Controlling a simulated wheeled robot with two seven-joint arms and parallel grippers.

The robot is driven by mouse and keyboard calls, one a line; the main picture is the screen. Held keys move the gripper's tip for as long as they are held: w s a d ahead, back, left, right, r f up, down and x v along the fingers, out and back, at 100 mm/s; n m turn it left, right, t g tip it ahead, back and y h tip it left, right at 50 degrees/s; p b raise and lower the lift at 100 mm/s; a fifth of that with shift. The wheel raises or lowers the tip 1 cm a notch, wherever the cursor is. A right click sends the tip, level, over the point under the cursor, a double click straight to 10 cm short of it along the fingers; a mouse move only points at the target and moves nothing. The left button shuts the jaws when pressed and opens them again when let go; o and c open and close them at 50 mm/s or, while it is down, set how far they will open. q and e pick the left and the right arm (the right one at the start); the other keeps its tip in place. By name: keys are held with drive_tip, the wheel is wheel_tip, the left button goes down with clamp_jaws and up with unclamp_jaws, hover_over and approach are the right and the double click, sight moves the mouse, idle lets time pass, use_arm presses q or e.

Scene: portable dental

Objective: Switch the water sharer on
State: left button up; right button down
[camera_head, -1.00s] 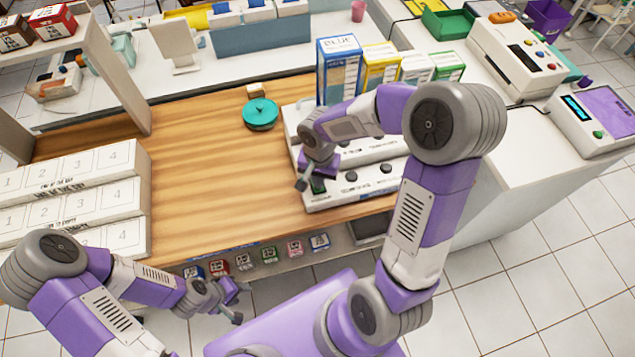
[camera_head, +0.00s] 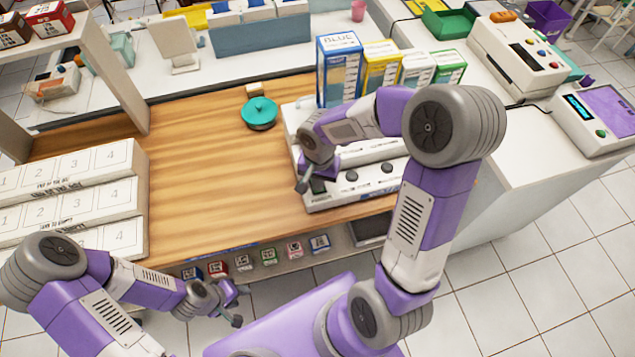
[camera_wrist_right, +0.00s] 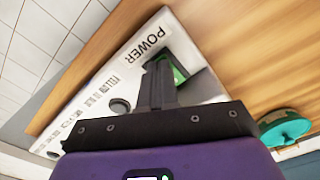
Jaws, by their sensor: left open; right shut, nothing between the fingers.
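The water sharer seems to be the white device (camera_head: 345,190) at the right of the wooden table; its front panel has dark knobs and a switch. In the right wrist view, a green rocker switch (camera_wrist_right: 180,76) sits beside the word POWER on the white panel (camera_wrist_right: 120,75). My right gripper (camera_head: 302,185) is shut and empty, its tips at the switch and partly hiding it. I cannot tell whether they touch it or which way the rocker is tipped. My left gripper (camera_head: 240,304) is open and empty, low in front of the table edge.
A teal round-lidded pot (camera_head: 259,112) stands left of the device. Blue, yellow and green boxes (camera_head: 340,68) stand behind it. White numbered racks (camera_head: 75,200) fill the table's left end. The middle of the wooden table (camera_head: 210,170) is clear.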

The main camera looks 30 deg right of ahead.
drive_tip(key=shift+r, duration=0.1)
wheel_tip(320, 180, up, 7)
drive_tip(key=p, duration=0.5)
idle(0.7)
